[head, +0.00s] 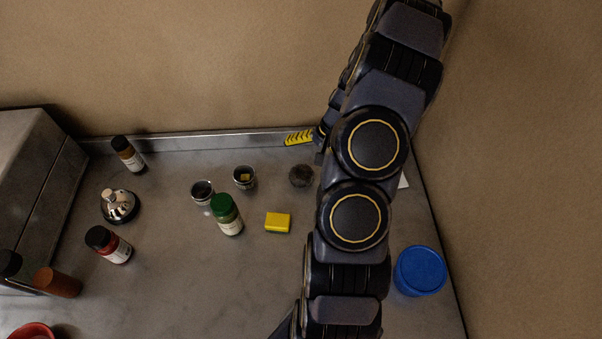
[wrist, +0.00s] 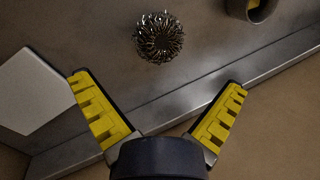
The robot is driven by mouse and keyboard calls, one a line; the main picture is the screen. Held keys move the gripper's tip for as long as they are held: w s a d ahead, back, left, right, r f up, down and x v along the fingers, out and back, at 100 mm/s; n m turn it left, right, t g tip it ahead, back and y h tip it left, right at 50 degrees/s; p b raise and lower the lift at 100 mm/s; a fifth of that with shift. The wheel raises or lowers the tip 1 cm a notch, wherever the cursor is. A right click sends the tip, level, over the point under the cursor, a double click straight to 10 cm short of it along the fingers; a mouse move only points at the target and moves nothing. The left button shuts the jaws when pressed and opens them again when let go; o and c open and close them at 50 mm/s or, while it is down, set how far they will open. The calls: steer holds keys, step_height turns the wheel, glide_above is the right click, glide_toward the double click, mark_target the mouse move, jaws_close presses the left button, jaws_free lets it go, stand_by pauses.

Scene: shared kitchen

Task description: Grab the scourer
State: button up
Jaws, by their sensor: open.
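The scourer (head: 301,176) is a dark, round, wiry metal ball on the grey counter, just left of my arm in the head view. In the wrist view the scourer (wrist: 159,37) lies beyond the fingertips, roughly centred between them, with a gap. My gripper (wrist: 159,82) is open and empty, its yellow-padded fingers spread wide. In the head view one yellow finger of my gripper (head: 299,137) shows near the back ledge, behind the scourer; the other is hidden by my arm.
A small cup (head: 244,177) stands left of the scourer, with another cup (head: 203,192) beside it. A yellow sponge (head: 277,222) and a green-capped jar (head: 227,215) are nearer. A blue-lidded tub (head: 420,271) is at right. A white flat item (wrist: 35,90) lies left in the wrist view.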

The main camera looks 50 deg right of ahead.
mark_target(304, 172)
steer(key=x, duration=0.6)
steer(key=shift+s+a+f, duration=0.15)
steer(key=shift+s+a, duration=0.1)
steer(key=shift+a, duration=0.15)
steer(key=c, duration=1)
